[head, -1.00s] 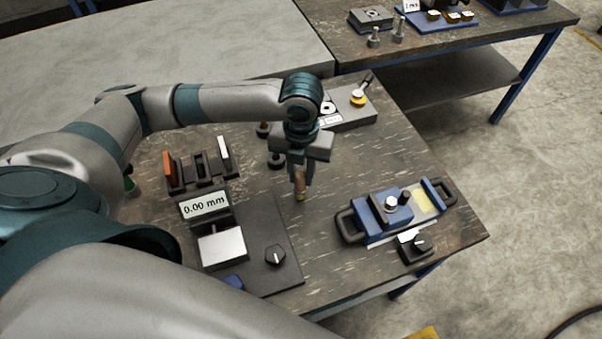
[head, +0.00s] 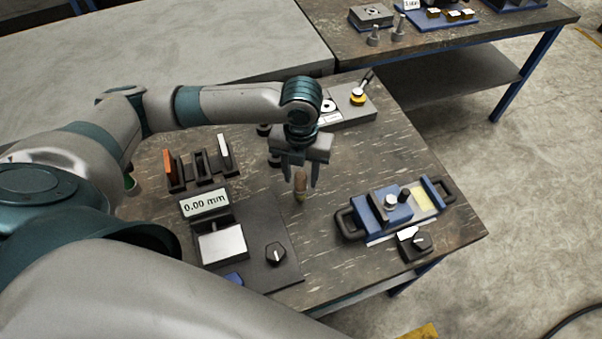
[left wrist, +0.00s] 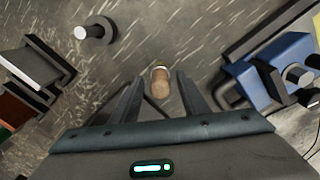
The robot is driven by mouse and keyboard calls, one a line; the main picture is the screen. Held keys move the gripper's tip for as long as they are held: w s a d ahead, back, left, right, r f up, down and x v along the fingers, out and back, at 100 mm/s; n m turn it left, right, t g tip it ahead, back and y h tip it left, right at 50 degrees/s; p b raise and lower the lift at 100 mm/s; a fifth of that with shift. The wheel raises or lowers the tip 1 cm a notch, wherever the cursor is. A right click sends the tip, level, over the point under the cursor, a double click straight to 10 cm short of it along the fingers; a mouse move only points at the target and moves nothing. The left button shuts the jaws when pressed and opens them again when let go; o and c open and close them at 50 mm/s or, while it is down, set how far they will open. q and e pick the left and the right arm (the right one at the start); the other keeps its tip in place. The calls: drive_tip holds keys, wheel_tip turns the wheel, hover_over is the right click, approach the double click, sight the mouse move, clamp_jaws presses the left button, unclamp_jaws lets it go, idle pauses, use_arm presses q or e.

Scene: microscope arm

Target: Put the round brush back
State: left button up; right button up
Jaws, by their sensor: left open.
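The round brush (head: 300,185) has a brown wooden handle with a paler lower end. It stands upright, or nearly so, on the dark worktable in the head view. My left gripper (head: 301,180) is open, its two fingers on either side of the brush with gaps between. In the left wrist view the brush (left wrist: 160,82) shows end-on between the open fingertips, apart from both. A rack (head: 202,168) with an orange block, a white piece and an empty-looking dark slot stands to the left. My right gripper is not in view.
A measuring unit (head: 222,243) reading "0.00 mm" stands at the front left. A blue device (head: 395,208) with dark handles stands at the right. A grey box (head: 349,108) and dark knobs stand behind the gripper. The tabletop between gripper and blue device is clear.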

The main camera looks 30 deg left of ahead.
use_arm(q)
wheel_tip(320, 180, up, 11)
drive_tip(key=shift+f+b, duration=0.2)
drive_tip(key=shift+b, duration=0.85)
drive_tip(key=shift+r, duration=0.75)
idle(0.5)
